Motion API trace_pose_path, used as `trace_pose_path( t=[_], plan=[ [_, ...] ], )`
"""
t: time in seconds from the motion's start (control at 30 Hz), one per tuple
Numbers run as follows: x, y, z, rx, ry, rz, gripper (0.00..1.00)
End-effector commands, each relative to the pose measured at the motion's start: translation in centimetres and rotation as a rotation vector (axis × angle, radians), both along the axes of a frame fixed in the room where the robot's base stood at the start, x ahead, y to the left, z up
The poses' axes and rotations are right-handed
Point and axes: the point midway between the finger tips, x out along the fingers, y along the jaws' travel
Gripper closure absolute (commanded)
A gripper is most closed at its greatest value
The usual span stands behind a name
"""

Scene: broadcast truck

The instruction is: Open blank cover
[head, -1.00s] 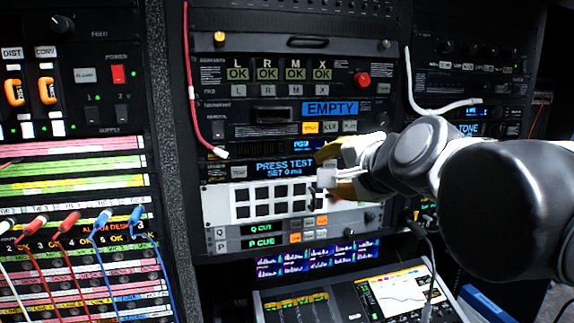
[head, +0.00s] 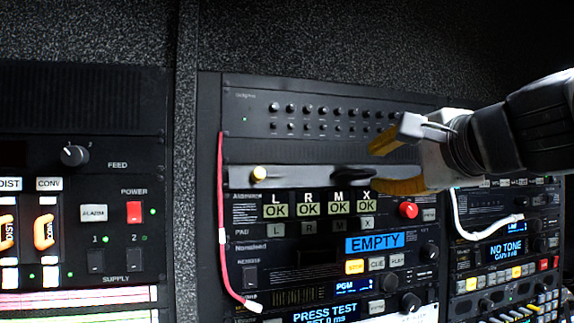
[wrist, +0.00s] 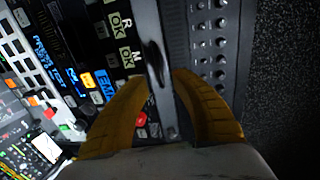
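In the wrist view, the cover (wrist: 147,20) and handle (wrist: 153,62) show just ahead of the gap between my open fingers (wrist: 162,77). Contact with the handle cannot be told. The cover's right end is hidden behind my gripper.
Above the cover is a panel with rows of small knobs (head: 310,112). Below it are OK buttons (head: 308,208), a red button (head: 408,210) and an EMPTY display (head: 374,243). A red cable (head: 222,235) hangs at the left and a white cable (head: 480,235) at the right.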

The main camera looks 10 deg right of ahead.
Motion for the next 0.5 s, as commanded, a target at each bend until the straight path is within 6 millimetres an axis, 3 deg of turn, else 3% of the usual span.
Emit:
trace_pose_path(
  t=[0.2, 0.5],
  plan=[
    [4.0, 0.9, -0.4, -0.001, 0.000, 0.003, 0.70],
    [6.0, 1.3, -0.8, 0.000, 0.000, 0.001, 0.70]
  ],
)
